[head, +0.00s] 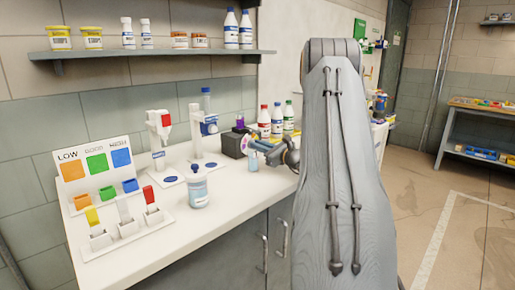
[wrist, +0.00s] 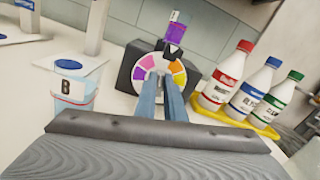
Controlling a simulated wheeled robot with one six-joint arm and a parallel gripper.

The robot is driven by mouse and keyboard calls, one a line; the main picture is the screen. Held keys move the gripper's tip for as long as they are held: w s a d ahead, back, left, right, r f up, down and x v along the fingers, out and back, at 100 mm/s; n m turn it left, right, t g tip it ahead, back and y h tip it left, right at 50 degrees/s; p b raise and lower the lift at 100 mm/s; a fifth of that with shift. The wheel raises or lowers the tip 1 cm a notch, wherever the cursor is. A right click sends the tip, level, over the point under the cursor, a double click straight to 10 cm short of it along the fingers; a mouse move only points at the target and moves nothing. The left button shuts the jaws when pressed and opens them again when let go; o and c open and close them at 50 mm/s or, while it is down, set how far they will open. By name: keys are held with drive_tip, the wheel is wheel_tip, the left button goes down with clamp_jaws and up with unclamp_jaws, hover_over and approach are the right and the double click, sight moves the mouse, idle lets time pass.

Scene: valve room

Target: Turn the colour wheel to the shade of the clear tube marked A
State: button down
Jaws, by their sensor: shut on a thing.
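The colour wheel (wrist: 143,65) faces me in the wrist view, on a dark block (wrist: 128,75), with pink, purple, orange and yellow segments. It shows small in the head view (head: 247,145). My gripper (wrist: 161,80) is shut on the wheel at its middle, its blue-grey fingers covering the lower part. A tube with purple liquid (wrist: 175,32) stands above the wheel; I cannot read its mark. A clear container marked B (wrist: 68,86), with pale liquid, stands to the left. I cannot make out a tube marked A.
Red-, blue- and green-capped bottles (wrist: 228,82) stand in a yellow tray (wrist: 262,128) right of the wheel. A capped bottle (head: 198,190), a colour-card stand (head: 72,190) and lab stands are on the white counter (head: 225,215). A shelf (head: 100,55) hangs above.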

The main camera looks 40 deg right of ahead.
drive_tip(key=m, duration=0.4)
drive_tip(key=shift+d+m, duration=0.2)
drive_tip(key=shift+m, duration=0.2)
drive_tip(key=shift+d+f+m+p, duration=0.1)
drive_tip(key=shift+d+m+p, duration=0.1)
drive_tip(key=shift+m, duration=1.05)
drive_tip(key=shift+d+f+m+p, duration=0.1)
drive_tip(key=shift+m+p, duration=0.05)
drive_tip(key=shift+m, duration=1.1)
drive_tip(key=c, duration=1.8)
unclamp_jaws()
drive_tip(key=shift+c, duration=0.2)
drive_tip(key=shift+r, duration=0.1)
drive_tip(key=shift+s+d+b, duration=0.15)
drive_tip(key=shift+s+b, duration=0.15)
drive_tip(key=shift+s, duration=1.65)
drive_tip(key=shift+s+d+b, duration=0.1)
drive_tip(key=shift+s+b, duration=0.2)
drive_tip(key=shift+s, duration=1.65)
